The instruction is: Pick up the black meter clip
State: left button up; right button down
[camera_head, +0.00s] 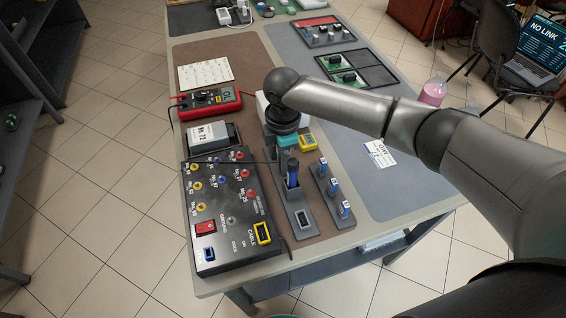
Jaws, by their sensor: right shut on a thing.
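My right gripper (287,153) points down over the grey holder strip on the table. It is shut on a small dark piece at its fingertips, mostly hidden by the gripper. A thin black lead runs from the left across the black panel to it, so it appears to be the black meter clip. A blue-handled piece (292,178) stands in the grey holder (298,215) just below the fingertips. The red multimeter (211,100) lies behind and left, with a red lead at its left side. My left gripper is not in view.
A black panel (222,222) with yellow, blue and red sockets stands at the table's front left. A strip with several blue pieces (333,188) lies right of the holder. A white card (379,153) lies on the mostly clear grey mat (390,190).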

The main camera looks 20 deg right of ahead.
dwell(0.4)
notch_tip(320, 180, up, 23)
jog(key=p, duration=0.9)
jog(key=shift+p, duration=0.3)
dwell(0.3)
